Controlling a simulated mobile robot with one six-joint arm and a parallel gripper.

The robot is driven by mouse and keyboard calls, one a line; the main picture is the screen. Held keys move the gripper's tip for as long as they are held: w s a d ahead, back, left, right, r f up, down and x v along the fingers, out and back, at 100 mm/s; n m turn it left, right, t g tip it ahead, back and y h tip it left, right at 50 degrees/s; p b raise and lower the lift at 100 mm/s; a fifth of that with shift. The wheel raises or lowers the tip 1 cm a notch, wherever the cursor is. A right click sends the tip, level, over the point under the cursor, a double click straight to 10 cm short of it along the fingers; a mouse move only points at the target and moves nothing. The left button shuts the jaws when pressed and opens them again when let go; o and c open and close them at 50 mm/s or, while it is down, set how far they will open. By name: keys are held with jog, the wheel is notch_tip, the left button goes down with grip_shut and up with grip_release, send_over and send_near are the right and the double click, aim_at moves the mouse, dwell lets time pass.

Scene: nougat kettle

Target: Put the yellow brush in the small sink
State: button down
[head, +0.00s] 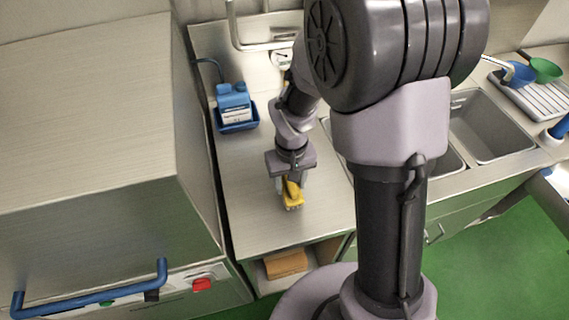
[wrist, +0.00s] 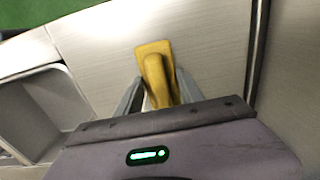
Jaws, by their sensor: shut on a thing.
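The yellow brush (head: 292,194) is at the front part of the steel counter, under my gripper (head: 290,182) in the head view. My gripper is shut on the brush; in the wrist view the brush (wrist: 155,68) lies between the two grey fingers (wrist: 152,95). I cannot tell whether the brush touches the counter or is just above it. Two sink basins show to the right in the head view; the right one (head: 485,125) is clear to see, and the other (head: 448,158) is mostly hidden behind my arm. A basin edge (wrist: 35,110) also shows in the wrist view.
A large steel machine (head: 90,120) borders the counter on the left. A drainboard (head: 535,98) with blue and green scoops is at the far right. The counter (head: 250,185) around the brush is clear.

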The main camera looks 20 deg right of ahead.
jog(key=shift+w+d+f, duration=0.1)
jog(key=shift+w+d, duration=0.05)
jog(key=shift+w, duration=0.45)
jog(key=shift+w+d, duration=0.15)
jog(key=shift+w, duration=0.4)
jog(key=f+b, duration=0.1)
jog(key=f, duration=0.2)
jog(key=shift+w+f+b, duration=0.2)
jog(key=shift+f+b, duration=0.2)
jog(key=shift+r, duration=0.15)
jog(key=c, duration=0.7)
grip_release()
jog(key=shift+c, duration=0.2)
